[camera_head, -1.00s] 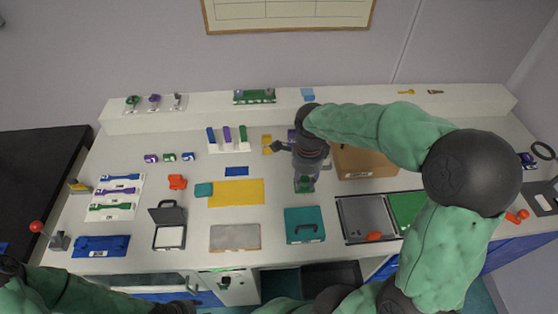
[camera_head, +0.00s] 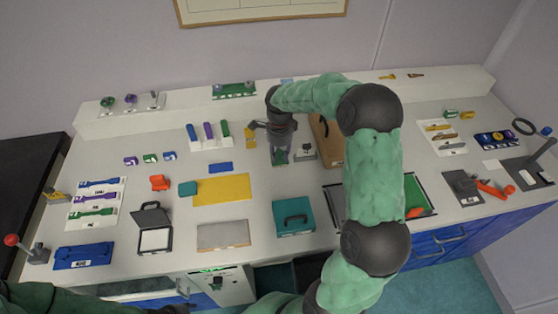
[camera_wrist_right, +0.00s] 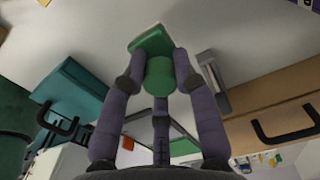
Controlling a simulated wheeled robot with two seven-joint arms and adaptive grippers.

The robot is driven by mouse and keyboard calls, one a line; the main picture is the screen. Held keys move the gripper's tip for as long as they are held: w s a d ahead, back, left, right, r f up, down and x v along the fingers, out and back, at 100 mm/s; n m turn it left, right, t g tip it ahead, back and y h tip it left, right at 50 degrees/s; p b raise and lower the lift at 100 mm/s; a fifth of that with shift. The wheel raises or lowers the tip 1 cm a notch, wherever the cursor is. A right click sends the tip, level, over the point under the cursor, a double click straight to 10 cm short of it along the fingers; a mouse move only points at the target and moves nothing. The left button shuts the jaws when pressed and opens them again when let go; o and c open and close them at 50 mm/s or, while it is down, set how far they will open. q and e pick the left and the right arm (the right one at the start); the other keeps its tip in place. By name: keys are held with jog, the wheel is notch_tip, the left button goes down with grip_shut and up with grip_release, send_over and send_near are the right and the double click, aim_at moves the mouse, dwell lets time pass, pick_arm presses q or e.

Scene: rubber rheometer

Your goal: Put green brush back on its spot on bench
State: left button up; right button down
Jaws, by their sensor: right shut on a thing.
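My right gripper (camera_head: 280,150) points down over the middle back of the bench (camera_head: 120,225). It is shut on the green brush (camera_head: 279,158). In the right wrist view the brush (camera_wrist_right: 158,72) sits between the purple-grey fingers (camera_wrist_right: 160,80), with its rounded green part in the grip and a flat green head with a pale edge beyond. I cannot tell whether the brush touches the bench. Its spot is not clearly marked in view. Of my left arm, only a part shows at the bottom left; its fingers are out of view.
A small grey-white device (camera_head: 305,150) and a brown box (camera_head: 328,140) stand close right of the gripper. A rack with coloured items (camera_head: 209,133) and a yellow mat (camera_head: 222,190) lie left. A teal case (camera_head: 293,216) is in front. Bare bench lies between.

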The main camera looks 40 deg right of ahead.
aim_at(279, 158)
jog(key=shift+w+d+f, duration=0.15)
jog(key=shift+w+f, duration=0.05)
jog(key=shift+f, duration=0.15)
jog(key=shift+w+f+b, duration=0.15)
jog(key=shift+f+b, duration=0.3)
jog(key=shift+f, duration=1.2)
jog(key=shift+f, duration=0.2)
jog(key=c, duration=1)
grip_release()
jog(key=shift+o, duration=0.2)
jog(key=shift+r, duration=0.5)
notch_tip(279, 158, up, 12)
jog(key=p, duration=0.2)
jog(key=shift+f+p, duration=0.25)
jog(key=shift+p, duration=0.1)
